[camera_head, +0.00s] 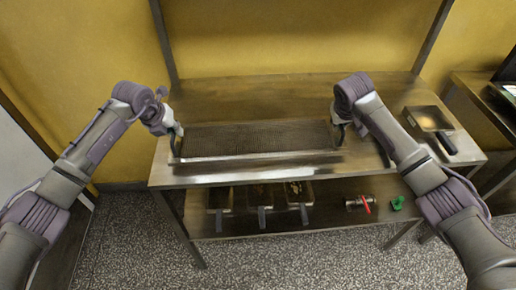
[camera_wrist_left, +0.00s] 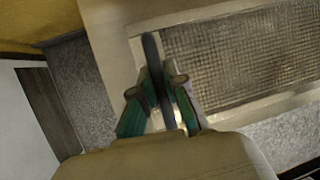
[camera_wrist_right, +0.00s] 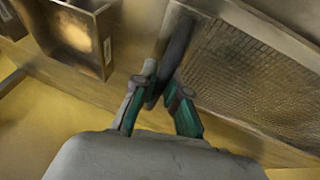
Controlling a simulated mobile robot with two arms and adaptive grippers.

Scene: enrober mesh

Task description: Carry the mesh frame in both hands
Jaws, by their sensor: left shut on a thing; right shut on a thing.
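The mesh frame (camera_head: 258,138) is a long rectangle of brown mesh with a pale metal rim, over the front part of the steel table. I cannot tell whether it rests on the top or hangs just above it. My left gripper (camera_head: 173,135) is shut on the dark bar handle at its left end; the left wrist view shows the fingers (camera_wrist_left: 160,85) on either side of that bar. My right gripper (camera_head: 343,122) is shut on the bar handle at the right end, seen between the fingers (camera_wrist_right: 163,88) in the right wrist view.
The steel table (camera_head: 215,95) has clear room behind the frame. A square pan (camera_head: 428,118) with a dark handle lies at its right. The lower shelf (camera_head: 330,215) holds several small trays, a red-handled item (camera_head: 360,203) and a green item (camera_head: 397,203). A second table (camera_head: 485,100) stands at right.

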